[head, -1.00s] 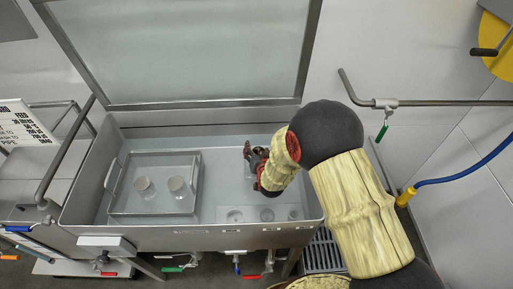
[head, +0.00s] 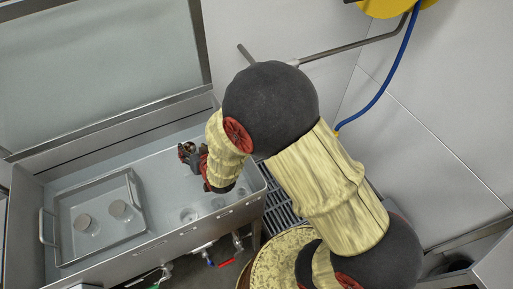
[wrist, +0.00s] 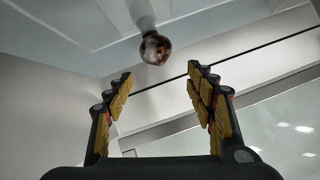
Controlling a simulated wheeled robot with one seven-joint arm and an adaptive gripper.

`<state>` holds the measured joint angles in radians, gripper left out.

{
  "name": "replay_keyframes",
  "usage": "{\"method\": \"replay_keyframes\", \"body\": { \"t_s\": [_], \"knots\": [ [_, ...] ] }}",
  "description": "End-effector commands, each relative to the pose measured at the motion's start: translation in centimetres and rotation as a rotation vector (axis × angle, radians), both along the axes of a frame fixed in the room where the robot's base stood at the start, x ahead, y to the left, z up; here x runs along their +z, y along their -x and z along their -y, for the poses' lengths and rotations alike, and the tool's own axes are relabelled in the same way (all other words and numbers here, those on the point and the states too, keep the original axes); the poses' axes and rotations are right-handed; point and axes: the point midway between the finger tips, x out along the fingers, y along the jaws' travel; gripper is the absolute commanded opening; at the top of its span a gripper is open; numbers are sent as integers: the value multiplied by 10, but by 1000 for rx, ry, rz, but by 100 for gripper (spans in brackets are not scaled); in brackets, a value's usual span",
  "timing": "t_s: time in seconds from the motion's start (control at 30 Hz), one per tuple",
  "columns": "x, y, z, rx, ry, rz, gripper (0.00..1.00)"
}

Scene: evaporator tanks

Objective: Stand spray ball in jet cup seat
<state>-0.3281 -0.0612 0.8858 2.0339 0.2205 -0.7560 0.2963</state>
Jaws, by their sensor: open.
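My gripper (head: 188,152) is open and empty above the right part of the steel tank. It also shows in the wrist view (wrist: 160,72), fingers apart. There, a shiny brown-and-silver ball on a pale stem (wrist: 155,48), possibly the spray ball, is just beyond the fingertips, not between them. I cannot pick out this ball in the head view. I cannot tell which is the jet cup seat.
A tray (head: 62,205) with raised handles stands in the tank at left. It holds two pale, round-topped pieces (head: 86,222) and (head: 121,209). The tank's front wall (head: 165,243) and raised lid (head: 100,65) bound the space. A blue hose (head: 385,85) hangs at right.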

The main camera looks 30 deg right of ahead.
Motion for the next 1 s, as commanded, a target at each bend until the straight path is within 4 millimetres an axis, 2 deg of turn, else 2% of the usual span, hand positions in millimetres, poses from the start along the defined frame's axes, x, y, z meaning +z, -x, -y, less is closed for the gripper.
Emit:
{"method": "replay_keyframes", "body": {
  "t_s": [0.03,0.1,0.27,0.37,0.5,0.63,0.8,0.9,1.0],
  "knots": [
    [24,-5,4,2,0,-8,55],
    [52,-3,11,13,14,-47,55],
    [116,20,34,47,60,-139,55],
    [153,46,52,68,95,-197,55],
    [199,96,78,92,149,-274,55],
    [232,154,104,109,204,-352,55],
    [257,227,129,117,261,-442,55],
    [262,256,137,119,282,-480,55],
    [265,273,142,119,294,-503,55]
  ]
}}
